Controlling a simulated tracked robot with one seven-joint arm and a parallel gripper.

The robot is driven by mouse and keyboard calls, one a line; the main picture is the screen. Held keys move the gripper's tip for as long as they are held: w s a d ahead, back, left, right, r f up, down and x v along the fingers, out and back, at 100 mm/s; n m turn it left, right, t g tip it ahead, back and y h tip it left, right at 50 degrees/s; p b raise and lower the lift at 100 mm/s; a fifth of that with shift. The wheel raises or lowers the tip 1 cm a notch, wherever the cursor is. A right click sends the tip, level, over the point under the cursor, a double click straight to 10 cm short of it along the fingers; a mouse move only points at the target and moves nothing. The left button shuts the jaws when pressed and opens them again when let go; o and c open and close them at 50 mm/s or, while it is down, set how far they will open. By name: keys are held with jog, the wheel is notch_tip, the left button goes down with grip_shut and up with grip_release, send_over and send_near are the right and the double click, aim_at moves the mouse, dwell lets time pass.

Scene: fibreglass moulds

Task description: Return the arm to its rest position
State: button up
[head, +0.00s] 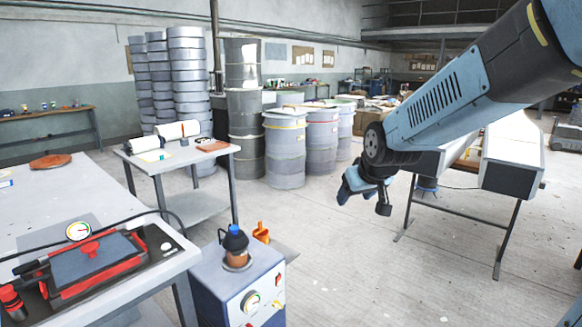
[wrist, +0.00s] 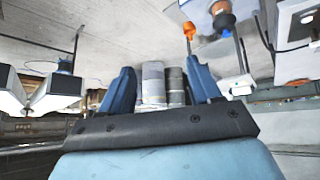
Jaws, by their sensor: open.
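My arm (head: 440,105) reaches in from the upper right of the head view. My gripper (head: 362,190) hangs in the air over open floor, in front of the barrels and left of the trestle table. In the wrist view my gripper (wrist: 160,85) shows two blue fingers spread wide apart. It is open and nothing is between the fingers; barrels show through the gap far behind. The gripper touches nothing that I can see.
A bench (head: 40,210) with a red mould tool (head: 92,262) stands at left. A blue machine (head: 235,285) with a capped jar stands front centre. Barrels (head: 285,150) stand behind. A trestle table (head: 512,160) stands at right, close behind my arm. The middle floor is clear.

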jog(key=s+d+r+m+g, duration=0.1)
jog(key=s+d, duration=0.3)
jog(key=s, duration=0.6)
jog(key=s+d+r+m+h, duration=0.1)
jog(key=s+d+r, duration=0.3)
jog(key=s, duration=0.7)
jog(key=shift+s+m+g, duration=0.3)
jog(key=shift+m+g, duration=0.1)
jog(key=shift+m, duration=0.3)
